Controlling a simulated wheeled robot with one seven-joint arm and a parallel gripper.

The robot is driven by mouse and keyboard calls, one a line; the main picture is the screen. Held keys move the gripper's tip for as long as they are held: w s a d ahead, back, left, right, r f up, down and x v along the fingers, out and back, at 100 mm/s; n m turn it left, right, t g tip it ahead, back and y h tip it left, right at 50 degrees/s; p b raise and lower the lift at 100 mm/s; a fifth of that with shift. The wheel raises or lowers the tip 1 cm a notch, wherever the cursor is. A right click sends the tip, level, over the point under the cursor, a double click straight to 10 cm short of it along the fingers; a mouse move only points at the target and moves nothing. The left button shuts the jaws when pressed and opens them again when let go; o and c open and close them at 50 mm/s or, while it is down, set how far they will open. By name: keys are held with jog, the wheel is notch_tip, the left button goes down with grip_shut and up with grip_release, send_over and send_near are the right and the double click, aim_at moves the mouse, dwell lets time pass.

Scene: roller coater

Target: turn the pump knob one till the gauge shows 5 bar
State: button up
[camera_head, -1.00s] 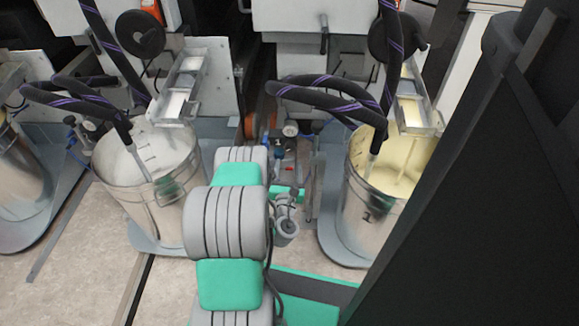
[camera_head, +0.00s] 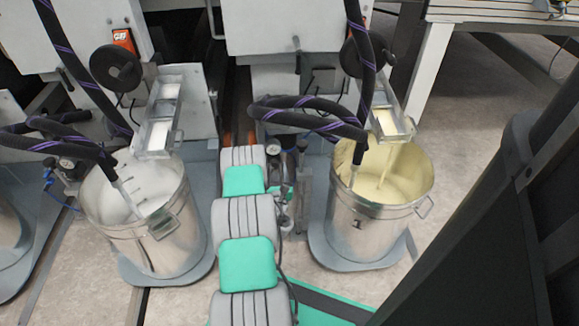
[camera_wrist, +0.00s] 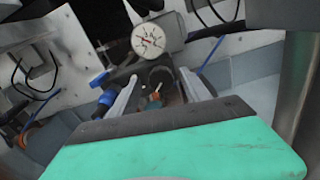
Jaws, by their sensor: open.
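In the wrist view a round white pressure gauge (camera_wrist: 149,39) with a dial faces me; its reading is too small to tell. Below it is a dark round knob (camera_wrist: 160,76), which appears between the fingertips of my gripper (camera_wrist: 158,80). The two grey fingers are apart, one on each side of it. I cannot tell whether they touch it. A small orange-tipped part (camera_wrist: 155,97) shows lower between the fingers. In the head view my arm hides most of the gripper and pump. I cannot tell which pump this is.
A blue fitting (camera_wrist: 103,79) sits left of the fingers. In the head view metal buckets of white (camera_head: 160,238) and cream (camera_head: 345,235) coating stand either side of my arm, with dark hoses (camera_head: 320,118) above. Another gauge (camera_head: 67,163) is at the far left.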

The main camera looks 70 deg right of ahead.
jog(key=shift+c, duration=1.4)
jog(key=shift+s, duration=0.1)
grip_shut()
